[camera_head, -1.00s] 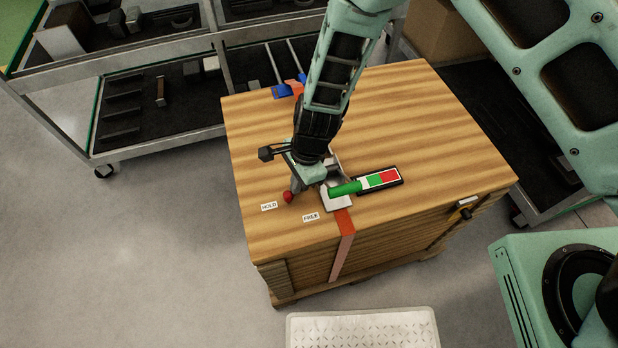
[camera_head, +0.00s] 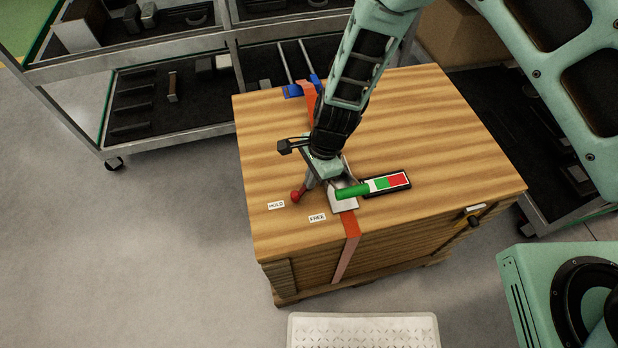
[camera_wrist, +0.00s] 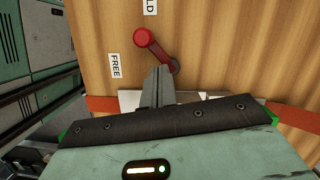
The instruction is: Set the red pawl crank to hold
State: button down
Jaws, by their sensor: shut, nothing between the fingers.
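The red pawl crank (camera_head: 295,195) is on the wooden crate's top, its round knob toward the front left. In the wrist view the crank (camera_wrist: 142,38) slants from its pivot, its knob pointing between the HOLD label (camera_wrist: 150,6) and the FREE label (camera_wrist: 114,66). In the head view the HOLD label (camera_head: 276,205) lies just left of the knob and the FREE label (camera_head: 317,217) lies to its front right. My gripper (camera_wrist: 158,70) is shut and empty, its tips close beside the crank arm on the FREE side. I cannot tell whether they touch it.
A green handle (camera_head: 352,191) and a green-white-red strip (camera_head: 388,183) lie right of the crank. An orange strap (camera_head: 346,245) runs over the wooden crate (camera_head: 440,130). A metal shelf cart (camera_head: 170,140) stands behind left; a white tray (camera_head: 362,330) is in front.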

jog(key=w+d, duration=0.1)
jog(key=d, duration=0.1)
jog(key=shift+w+d, duration=0.35)
jog(key=shift+w, duration=0.05)
jog(key=v, duration=1)
jog(key=shift+b, duration=0.35)
jog(key=s+d+r+n, duration=0.2)
jog(key=s+r+n, duration=0.7)
jog(key=r, duration=0.5)
jog(key=s+d+r+n+h, duration=0.1)
jog(key=s+d+r+n, duration=0.2)
jog(key=s+d+n, duration=0.1)
jog(key=s+d+r+n+t, duration=0.1)
jog(key=s+d+r+n, duration=0.2)
jog(key=s+n, duration=0.3)
jog(key=shift+s+d+r+n+h, duration=0.25)
jog(key=shift+d+n+h, duration=0.15)
jog(key=shift+d+n, duration=0.15)
